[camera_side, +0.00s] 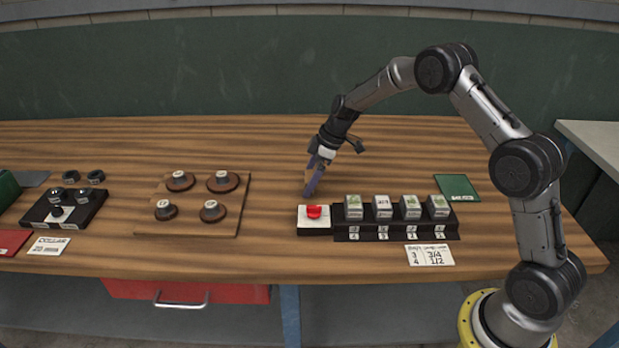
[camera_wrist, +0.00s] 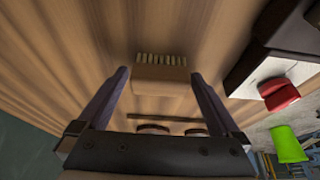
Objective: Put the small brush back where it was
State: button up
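The small brush (camera_wrist: 160,77) is a tan block with a row of pale bristles along its far edge in the wrist view. It sits between the tips of my gripper (camera_wrist: 160,73), with a narrow gap showing on each side. In the side view my gripper (camera_side: 309,191) points down low over the table, behind the red button's box. A small tan patch beside the fingers there seems to be the brush, partly hidden. I cannot tell whether the brush touches the table.
A red button (camera_side: 314,211) on a box stands just in front of my gripper, beside a black rack (camera_side: 395,232) of several labelled blocks. A wooden board (camera_side: 197,222) with several round brown pieces lies to the left. The table behind is clear.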

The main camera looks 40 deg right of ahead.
jog(key=v, duration=1.2)
jog(key=s+a+r+m+h, duration=0.1)
jog(key=s+a+r+m, duration=0.1)
jog(key=s+a+r, duration=0.4)
jog(key=s+a+r+m+t+h, duration=0.1)
jog(key=s+r, duration=0.2)
jog(key=s, duration=0.4)
jog(key=s+a+r+m, duration=0.1)
jog(key=s+r+m, duration=0.15)
jog(key=s, duration=0.35)
jog(key=s+f+m+t+h, duration=0.1)
jog(key=s+f+m, duration=0.1)
jog(key=s, duration=1.5)
jog(key=shift+a+m, duration=0.3)
jog(key=shift+m, duration=0.45)
